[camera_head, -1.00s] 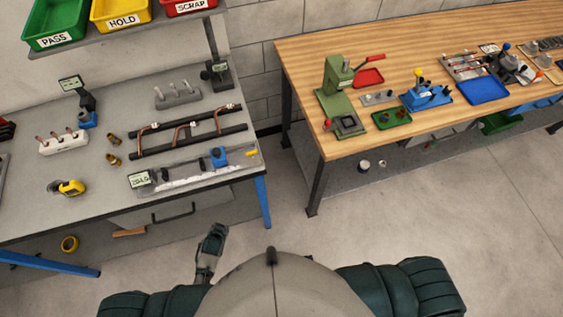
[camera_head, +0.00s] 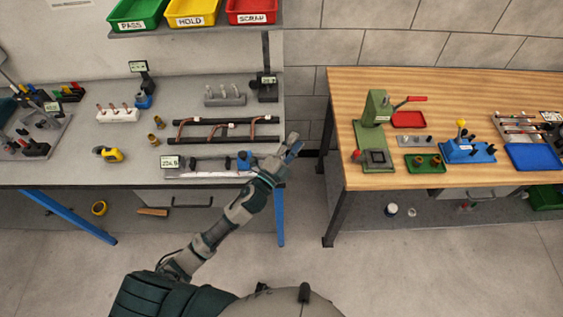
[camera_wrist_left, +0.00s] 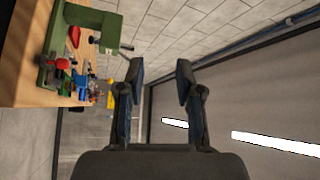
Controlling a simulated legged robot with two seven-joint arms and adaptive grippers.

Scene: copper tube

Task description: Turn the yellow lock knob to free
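The measuring fixture (camera_head: 205,168) lies along the front right of the grey bench, with a display reading about 204 at its left end and a blue block (camera_head: 244,160) near its right end. The small yellow part at the fixture's right end is hidden behind my left gripper and wrist. A yellow ball-topped knob (camera_head: 461,124) stands on a blue fixture (camera_head: 469,153) on the wooden bench. My right gripper is out of view.
A black rack (camera_head: 220,122) with copper tubes lies behind the fixture. A yellow tape measure (camera_head: 110,154) and brass fittings are to the left. The wooden bench (camera_head: 345,110) stands right, across a gap, with a green press (camera_head: 374,120). Coloured bins hang above.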

